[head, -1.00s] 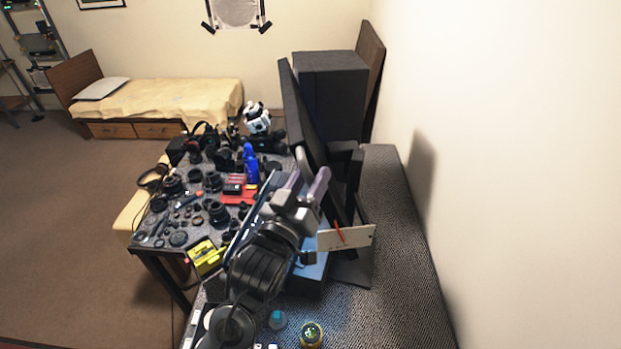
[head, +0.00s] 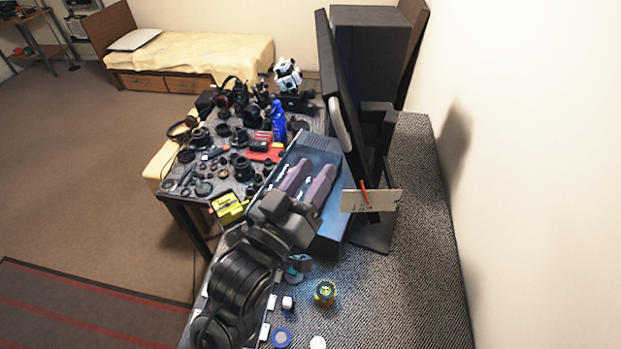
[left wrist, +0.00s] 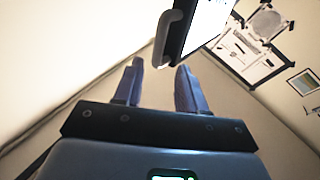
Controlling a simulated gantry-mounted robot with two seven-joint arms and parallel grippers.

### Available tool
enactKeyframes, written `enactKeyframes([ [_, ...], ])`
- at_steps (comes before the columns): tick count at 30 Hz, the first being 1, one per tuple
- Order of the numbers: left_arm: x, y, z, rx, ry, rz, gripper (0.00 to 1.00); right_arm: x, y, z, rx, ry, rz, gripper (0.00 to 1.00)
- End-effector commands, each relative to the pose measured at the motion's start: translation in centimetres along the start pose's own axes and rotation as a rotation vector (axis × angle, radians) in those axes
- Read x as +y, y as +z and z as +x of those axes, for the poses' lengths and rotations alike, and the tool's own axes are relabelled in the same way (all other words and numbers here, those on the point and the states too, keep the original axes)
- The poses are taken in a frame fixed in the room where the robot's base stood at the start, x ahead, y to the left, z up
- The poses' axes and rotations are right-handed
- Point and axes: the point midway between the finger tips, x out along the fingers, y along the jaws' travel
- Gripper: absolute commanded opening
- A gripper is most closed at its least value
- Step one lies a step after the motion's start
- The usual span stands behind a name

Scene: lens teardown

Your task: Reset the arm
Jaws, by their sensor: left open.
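My left gripper (head: 307,181) is in the middle of the head view, its arm rising from the lower part of the picture. Its two purple-grey fingers are apart, with nothing between them. They show in front of a blue-grey box (head: 318,147) beside the monitor (head: 337,90). In the left wrist view the open fingers (left wrist: 157,85) point toward a wall, with the monitor's edge (left wrist: 172,35) just above them. My right gripper is in neither view.
A table with many lenses, a blue bottle (head: 278,122) and a yellow box (head: 229,207) stands to the left. A small card (head: 371,200) is at the monitor's foot. A round yellow-green item (head: 325,292) lies on the dark patterned surface (head: 425,240), which is clear at right.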

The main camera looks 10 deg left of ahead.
Motion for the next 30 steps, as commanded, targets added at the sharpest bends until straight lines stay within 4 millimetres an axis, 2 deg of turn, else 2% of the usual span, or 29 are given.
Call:
enactKeyframes([
  [15,0.0,0.0,-0.4,-0.001,0.0,0.0,0.41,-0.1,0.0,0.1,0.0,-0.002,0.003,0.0],
  [19,-0.3,1.1,-0.7,-0.023,-0.008,-0.007,0.41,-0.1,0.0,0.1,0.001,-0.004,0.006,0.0],
  [23,-1.5,4.4,-1.9,-0.09,-0.043,-0.034,0.41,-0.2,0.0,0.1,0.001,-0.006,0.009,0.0],
  [26,-3.7,8.0,-3.9,-0.164,-0.102,-0.066,0.41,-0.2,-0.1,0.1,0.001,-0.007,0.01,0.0],
  [29,-6.4,12.5,-7.2,-0.287,-0.182,-0.092,0.41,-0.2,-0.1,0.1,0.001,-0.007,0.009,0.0],
  [30,-7.5,14.6,-8.9,-0.357,-0.219,-0.094,0.41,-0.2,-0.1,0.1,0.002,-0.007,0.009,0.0],
])
